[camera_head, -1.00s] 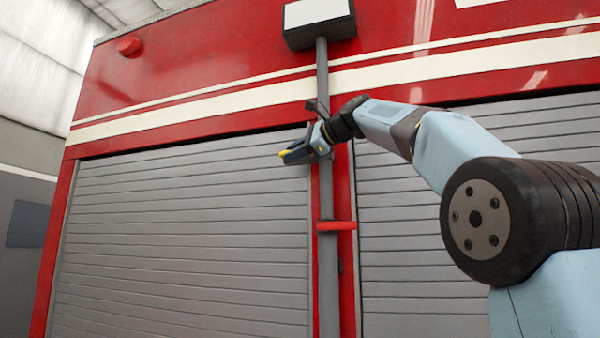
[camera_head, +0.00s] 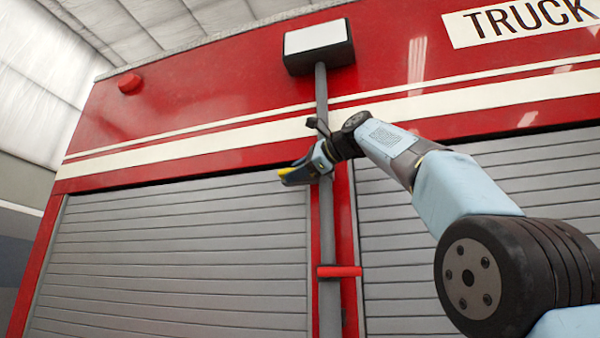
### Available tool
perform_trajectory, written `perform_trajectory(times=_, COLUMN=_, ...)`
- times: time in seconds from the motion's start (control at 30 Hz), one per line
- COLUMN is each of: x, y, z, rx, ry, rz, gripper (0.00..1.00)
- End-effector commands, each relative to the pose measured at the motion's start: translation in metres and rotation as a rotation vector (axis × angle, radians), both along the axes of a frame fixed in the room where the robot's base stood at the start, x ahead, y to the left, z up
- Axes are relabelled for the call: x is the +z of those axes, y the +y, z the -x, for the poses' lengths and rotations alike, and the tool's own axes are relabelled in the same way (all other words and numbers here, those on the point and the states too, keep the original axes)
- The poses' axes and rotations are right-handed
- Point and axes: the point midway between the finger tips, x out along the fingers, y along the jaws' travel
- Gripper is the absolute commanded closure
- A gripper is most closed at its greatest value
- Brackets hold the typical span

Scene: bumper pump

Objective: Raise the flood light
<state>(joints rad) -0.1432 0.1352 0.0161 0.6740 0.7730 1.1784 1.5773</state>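The flood light (camera_head: 318,42) is a black box with a white panel. It sits at the top of an upright grey pole (camera_head: 322,95) in front of the red truck. My gripper (camera_head: 292,174) is at the pole below the light, and its yellow-marked fingertip end points left, past the pole. The pole passes behind or through the gripper; I cannot tell whether the fingers grip it. A small dark piece (camera_head: 317,126) shows at the pole just above the gripper. A red handle (camera_head: 339,271) crosses the pole lower down, apart from the gripper.
Grey roller shutters stand left (camera_head: 180,260) and right (camera_head: 400,275) of the pole. A red dome (camera_head: 130,83) is high on the truck's left. A "TRUCK" sign (camera_head: 520,20) is at upper right. Open space shows at the far left.

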Motion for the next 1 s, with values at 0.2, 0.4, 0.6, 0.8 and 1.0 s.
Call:
perform_trajectory(times=0.2, x=0.000, y=0.004, z=0.002, rx=0.009, ry=0.000, rz=-0.001, gripper=0.73)
perform_trajectory(times=0.4, x=0.004, y=-0.007, z=0.012, rx=0.008, ry=-0.001, rz=-0.001, gripper=0.73)
perform_trajectory(times=0.6, x=0.011, y=-0.034, z=0.035, rx=0.005, ry=0.000, rz=-0.001, gripper=0.73)
perform_trajectory(times=0.8, x=0.019, y=-0.064, z=0.059, rx=0.004, ry=-0.001, rz=-0.001, gripper=0.73)
perform_trajectory(times=1.0, x=0.025, y=-0.088, z=0.078, rx=0.005, ry=0.000, rz=0.000, gripper=0.73)
